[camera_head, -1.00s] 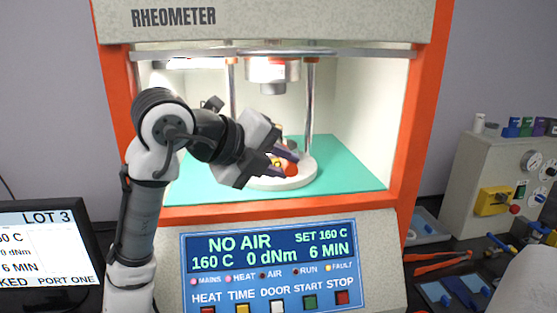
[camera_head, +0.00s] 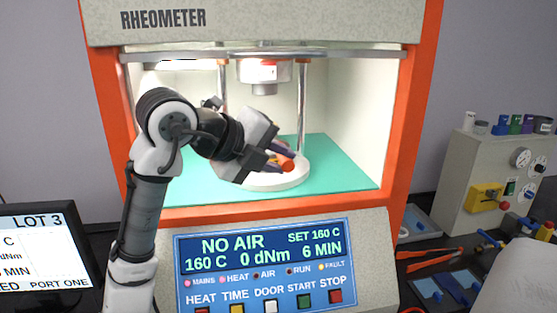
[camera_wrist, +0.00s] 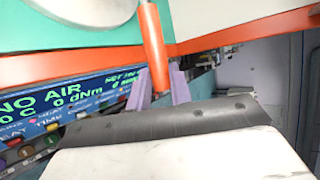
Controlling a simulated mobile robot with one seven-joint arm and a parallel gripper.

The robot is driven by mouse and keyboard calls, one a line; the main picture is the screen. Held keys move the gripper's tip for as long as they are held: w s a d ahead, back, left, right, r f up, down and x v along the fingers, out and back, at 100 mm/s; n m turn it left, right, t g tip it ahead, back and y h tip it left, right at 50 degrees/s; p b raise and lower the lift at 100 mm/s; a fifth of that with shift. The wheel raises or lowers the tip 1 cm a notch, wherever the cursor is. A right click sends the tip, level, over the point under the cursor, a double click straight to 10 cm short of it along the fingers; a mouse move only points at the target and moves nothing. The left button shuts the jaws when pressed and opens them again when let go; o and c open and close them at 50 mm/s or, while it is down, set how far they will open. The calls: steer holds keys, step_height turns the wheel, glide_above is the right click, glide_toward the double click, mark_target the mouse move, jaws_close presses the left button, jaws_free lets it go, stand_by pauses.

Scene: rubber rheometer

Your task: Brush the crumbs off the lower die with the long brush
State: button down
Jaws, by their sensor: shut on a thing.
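The long brush shows as an orange-red handle (camera_head: 288,166); in the wrist view its handle (camera_wrist: 152,40) runs up out of the frame. My gripper (camera_head: 282,161) is shut on that handle with its purple fingers, which also show in the wrist view (camera_wrist: 158,88). The gripper is inside the open chamber, over the white round plate (camera_head: 272,186). The lower die and any crumbs are hidden behind my gripper. The brush's bristles cannot be made out. The upper die (camera_head: 263,75) hangs above, clear of the gripper.
The rheometer's orange frame (camera_head: 398,120) borders the opening, with steel columns (camera_head: 302,105) inside. A teal floor (camera_head: 345,175) surrounds the plate. The control panel (camera_head: 265,255) reads NO AIR. A bench with tools and a beige box (camera_head: 480,165) stands right, a monitor (camera_head: 40,255) left.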

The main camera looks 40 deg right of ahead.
steer(key=shift+w+d, duration=0.1)
steer(key=shift+w, duration=0.05)
steer(key=shift+s+a+b, duration=0.15)
steer(key=shift+s+a, duration=0.25)
steer(key=shift+s, duration=0.25)
steer(key=shift+s+a+b, duration=0.15)
steer(key=shift+s+a, duration=0.25)
steer(key=shift+s, duration=0.25)
steer(key=shift+w+d+p, duration=0.2)
steer(key=shift+w+d, duration=0.2)
steer(key=shift+w, duration=0.25)
steer(key=shift+w+d+p, duration=0.2)
steer(key=shift+w+d, duration=0.2)
steer(key=shift+w, duration=0.25)
steer(key=shift+s+a+b, duration=0.2)
steer(key=shift+s+a, duration=0.2)
steer(key=shift+s, duration=0.25)
steer(key=shift+s+a+b, duration=0.15)
steer(key=shift+s+a, duration=0.25)
steer(key=shift+s, duration=0.25)
steer(key=shift+r, duration=0.1)
